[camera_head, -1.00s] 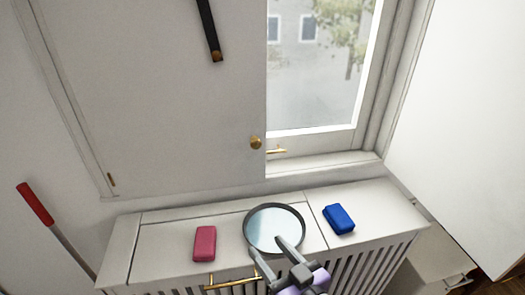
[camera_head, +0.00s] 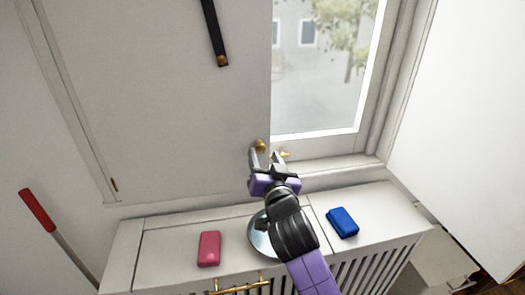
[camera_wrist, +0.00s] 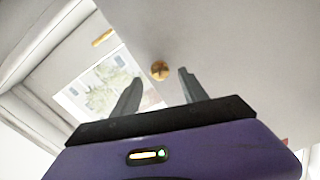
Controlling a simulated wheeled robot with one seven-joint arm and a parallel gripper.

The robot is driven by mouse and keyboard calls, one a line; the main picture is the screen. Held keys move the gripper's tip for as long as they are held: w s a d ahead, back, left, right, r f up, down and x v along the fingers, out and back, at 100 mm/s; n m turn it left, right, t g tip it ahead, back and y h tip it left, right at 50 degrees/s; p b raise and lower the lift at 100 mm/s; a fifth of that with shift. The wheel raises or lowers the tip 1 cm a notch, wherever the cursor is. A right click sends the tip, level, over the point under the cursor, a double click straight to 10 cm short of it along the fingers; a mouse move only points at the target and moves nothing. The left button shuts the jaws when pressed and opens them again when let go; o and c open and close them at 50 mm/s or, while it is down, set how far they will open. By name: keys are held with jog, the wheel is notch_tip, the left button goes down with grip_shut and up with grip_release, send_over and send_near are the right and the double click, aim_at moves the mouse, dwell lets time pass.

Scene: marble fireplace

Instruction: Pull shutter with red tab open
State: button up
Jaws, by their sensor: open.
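The white shutter (camera_head: 170,110) covers the left part of the window and is closed. Its round brass knob (camera_head: 260,145) sits near its lower right edge. My gripper (camera_head: 264,156) is open at the knob, with its fingers pointing up at it. In the wrist view the knob (camera_wrist: 159,71) lies between the two fingertips of my gripper (camera_wrist: 158,79), apart from both. Whether the fingers reach past it is unclear. A small reddish patch (camera_wrist: 285,141) shows at the shutter's edge in the wrist view; I cannot tell whether it is a tab.
A magnifying glass or round mirror (camera_head: 258,238), partly hidden by my arm, lies on the white radiator cover (camera_head: 160,245) between a pink block (camera_head: 209,248) and a blue block (camera_head: 342,222). A white panel (camera_head: 465,120) stands open at right. A brass window handle (camera_wrist: 103,38) is near the knob.

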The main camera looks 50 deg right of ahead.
jog(key=shift+x, duration=1.35)
grip_shut()
dwell(0.4)
